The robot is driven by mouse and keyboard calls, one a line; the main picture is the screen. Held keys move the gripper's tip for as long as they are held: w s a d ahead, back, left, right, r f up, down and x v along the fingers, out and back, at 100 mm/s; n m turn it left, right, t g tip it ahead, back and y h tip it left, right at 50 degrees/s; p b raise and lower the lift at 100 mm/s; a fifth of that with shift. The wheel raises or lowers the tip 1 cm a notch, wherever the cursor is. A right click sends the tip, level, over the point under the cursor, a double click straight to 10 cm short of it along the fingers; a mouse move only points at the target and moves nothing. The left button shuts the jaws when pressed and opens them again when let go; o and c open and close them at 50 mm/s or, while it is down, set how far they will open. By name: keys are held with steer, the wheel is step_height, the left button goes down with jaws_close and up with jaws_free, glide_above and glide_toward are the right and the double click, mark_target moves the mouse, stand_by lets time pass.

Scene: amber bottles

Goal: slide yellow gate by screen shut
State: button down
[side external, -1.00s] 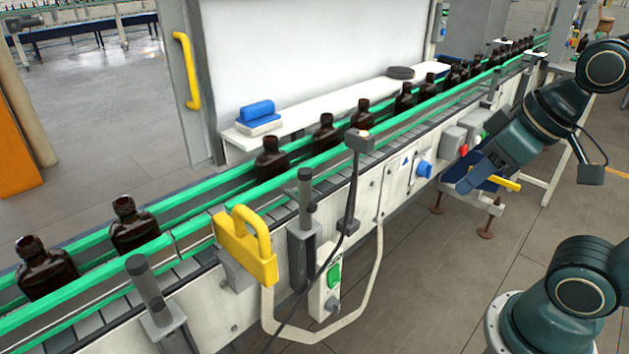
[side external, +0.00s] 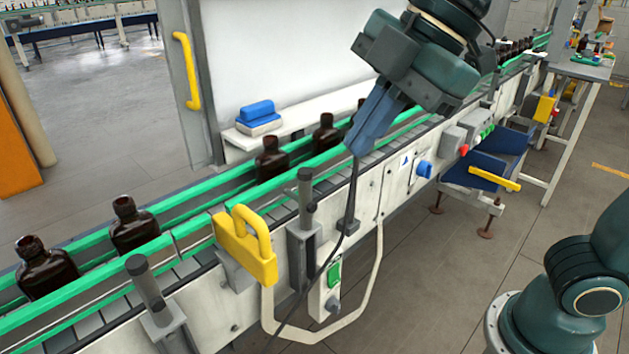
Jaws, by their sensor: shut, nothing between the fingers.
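A yellow looped piece (side external: 245,245) sits on the near green guide rail of the conveyor, left of centre. A second yellow part, a tall handle (side external: 187,70), is fixed to the grey post at the left edge of the large white screen (side external: 285,55). I cannot tell for certain which of the two is the gate. My gripper (side external: 362,145) points down and left above the near rail, its blue-grey fingers together and empty. It is apart from both yellow pieces, to the right of them. The gripper hides some bottles behind it.
Amber bottles (side external: 133,228) stand between the green rails. A grey post (side external: 305,205) and a green-buttoned box (side external: 328,290) are on the conveyor's near side. A blue tray with a yellow handle (side external: 495,178) is at right.

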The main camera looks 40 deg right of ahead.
steer(key=a+n, duration=0.1)
steer(key=a+r+n, duration=0.1)
steer(key=a, duration=0.1)
steer(key=shift+a+n, duration=0.25)
steer(key=shift+n, duration=0.05)
steer(key=shift+f, duration=0.1)
glide_toward(262, 231)
step_height(262, 231, down, 4)
steer(key=s+a, duration=0.1)
steer(key=shift+w+a+f, duration=0.2)
steer(key=shift+w+f, duration=0.15)
steer(key=shift+w, duration=0.4)
steer(key=shift+w+a+f, duration=0.2)
steer(key=shift+w+f, duration=0.2)
steer(key=shift+w, duration=0.35)
steer(key=shift+w, duration=0.1)
